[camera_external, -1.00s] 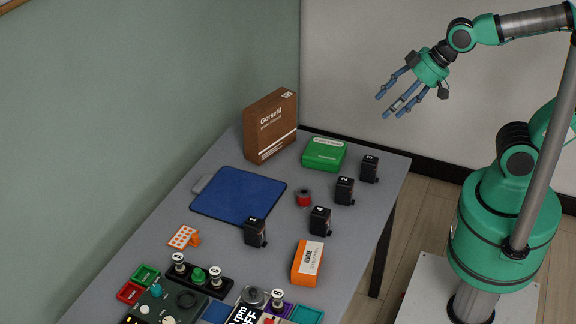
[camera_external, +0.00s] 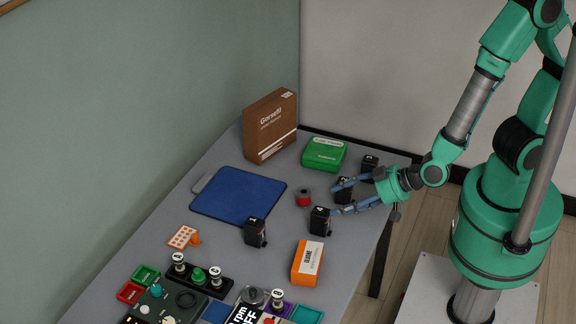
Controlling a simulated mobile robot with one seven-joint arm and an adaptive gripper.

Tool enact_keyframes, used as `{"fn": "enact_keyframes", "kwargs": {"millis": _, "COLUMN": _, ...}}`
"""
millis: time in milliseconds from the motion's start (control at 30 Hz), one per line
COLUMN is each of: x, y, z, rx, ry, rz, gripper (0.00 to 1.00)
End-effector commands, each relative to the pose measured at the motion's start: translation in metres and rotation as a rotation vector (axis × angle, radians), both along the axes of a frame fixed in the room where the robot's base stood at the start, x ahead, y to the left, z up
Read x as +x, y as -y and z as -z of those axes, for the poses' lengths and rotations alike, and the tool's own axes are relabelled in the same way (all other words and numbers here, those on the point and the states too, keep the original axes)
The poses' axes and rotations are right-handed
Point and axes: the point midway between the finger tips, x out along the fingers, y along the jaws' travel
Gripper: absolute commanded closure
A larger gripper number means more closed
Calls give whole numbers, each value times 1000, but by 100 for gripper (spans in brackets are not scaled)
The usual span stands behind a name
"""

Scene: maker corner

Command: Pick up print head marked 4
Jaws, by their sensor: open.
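The print head marked 4 (camera_external: 319,222) is a small black block standing upright on the grey table, its number on top. My gripper (camera_external: 338,198) is open and low over the table's right side, its blue fingers pointing left. One finger reaches close to the right side of head 4; I cannot tell if it touches. Another finger passes in front of the print head marked 2 (camera_external: 346,194), partly hiding it. The print head marked 3 (camera_external: 369,163) stands behind my gripper. The print head marked 1 (camera_external: 255,234) stands to the left of head 4.
A red spool (camera_external: 304,198) stands just behind head 4, and an orange box (camera_external: 307,265) in front. A green case (camera_external: 324,154) and a brown box (camera_external: 270,126) stand at the back. A blue mat (camera_external: 238,195) lies left. Knobs and panels crowd the table's front.

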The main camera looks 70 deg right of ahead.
Motion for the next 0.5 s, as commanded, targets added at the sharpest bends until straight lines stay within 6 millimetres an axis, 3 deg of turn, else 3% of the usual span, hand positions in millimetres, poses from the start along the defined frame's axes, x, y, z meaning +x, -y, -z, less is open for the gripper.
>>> {"fn": "enact_keyframes", "kwargs": {"millis": 33, "x": -9, "y": 2, "z": 16, "rx": -26, "ry": 16, "rz": 5, "gripper": 43}}
{"fn": "enact_keyframes", "kwargs": {"millis": 200, "x": -28, "y": 19, "z": 48, "rx": -105, "ry": 108, "rz": 41, "gripper": 43}}
{"fn": "enact_keyframes", "kwargs": {"millis": 500, "x": -49, "y": 44, "z": 68, "rx": -195, "ry": 217, "rz": 66, "gripper": 43}}
